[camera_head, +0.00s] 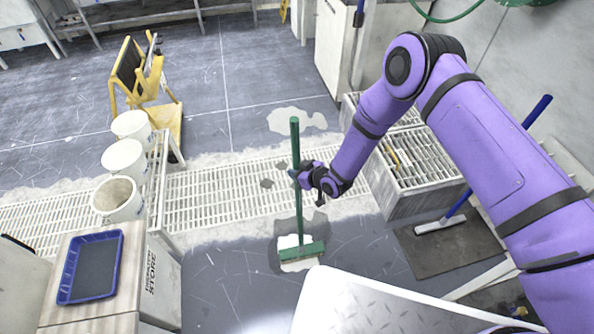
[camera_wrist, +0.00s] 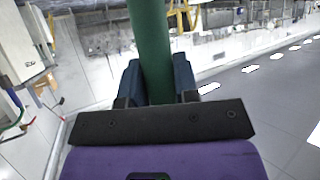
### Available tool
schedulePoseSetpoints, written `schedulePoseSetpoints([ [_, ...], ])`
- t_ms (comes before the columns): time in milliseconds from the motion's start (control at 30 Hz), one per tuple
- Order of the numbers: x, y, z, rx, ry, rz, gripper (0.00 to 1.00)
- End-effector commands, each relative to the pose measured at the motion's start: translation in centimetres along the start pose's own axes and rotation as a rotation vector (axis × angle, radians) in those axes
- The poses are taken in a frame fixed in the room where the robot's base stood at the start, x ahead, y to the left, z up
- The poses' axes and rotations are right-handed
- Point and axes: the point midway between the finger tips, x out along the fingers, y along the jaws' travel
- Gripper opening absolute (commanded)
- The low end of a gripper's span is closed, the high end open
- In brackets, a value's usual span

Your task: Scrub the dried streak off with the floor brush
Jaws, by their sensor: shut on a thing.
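My gripper (camera_head: 314,178) is shut on the green handle of the floor brush (camera_head: 295,150), partway down its length. The brush stands upright, and its green head (camera_head: 303,251) is low at the floor. In the wrist view the green handle (camera_wrist: 151,45) runs between the two dark fingers of my gripper (camera_wrist: 158,80). A whitish dried streak (camera_head: 297,265) shows around and below the brush head, inside a darker damp-looking patch. The head hides part of it. I cannot tell whether the bristles press on the floor.
A slatted floor drain (camera_head: 225,190) crosses behind the brush. Several white buckets (camera_head: 118,200) and a stand with a blue tray (camera_head: 66,296) are at left. A grated box (camera_head: 400,205) and a blue-handled squeegee (camera_head: 460,205) are at right. Another pale patch (camera_head: 297,119) lies beyond the drain.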

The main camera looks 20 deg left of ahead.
Motion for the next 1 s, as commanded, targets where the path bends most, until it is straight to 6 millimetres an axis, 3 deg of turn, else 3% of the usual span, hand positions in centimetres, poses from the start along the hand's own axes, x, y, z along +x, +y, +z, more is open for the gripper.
schedulePoseSetpoints([
  [500,-2.3,-1.8,1.4,0.000,0.000,-0.001,0.00],
  [1000,-2.7,-2.3,1.8,0.003,-0.003,-0.002,0.00],
])
